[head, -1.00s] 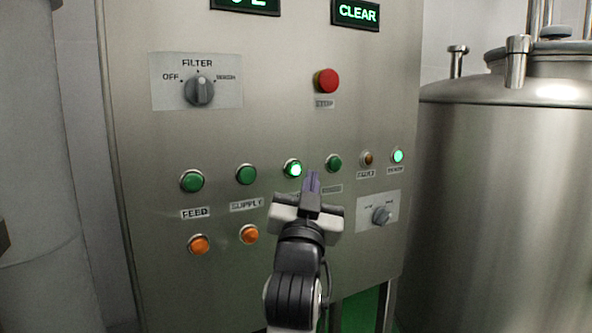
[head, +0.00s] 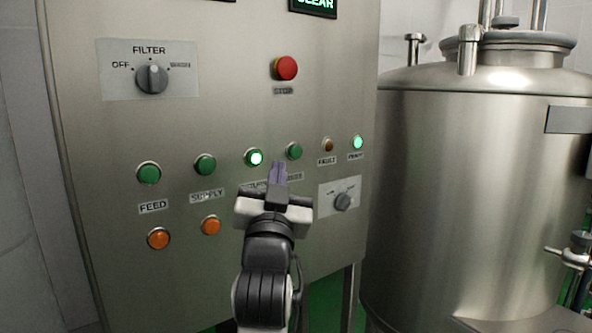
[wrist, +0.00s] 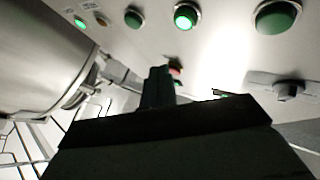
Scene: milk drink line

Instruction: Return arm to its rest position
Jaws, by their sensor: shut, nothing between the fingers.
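My gripper (head: 278,172) is in front of the lower middle of a steel control panel (head: 215,110) in the head view. Its fingers are together and hold nothing. The fingertips show just below a lit green button (head: 254,158) and an unlit green button (head: 294,151). I cannot tell from the head view how far the tips are from the panel. In the wrist view the closed fingers (wrist: 158,85) point up, apart from the lit green button (wrist: 186,17). My gripper hides part of the labels under these buttons.
A filter knob (head: 152,77) and a red stop button (head: 284,68) sit higher on the panel. Orange buttons (head: 158,238) are at lower left, and a small knob (head: 343,201) is right of my gripper. A large steel tank (head: 470,190) stands to the right.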

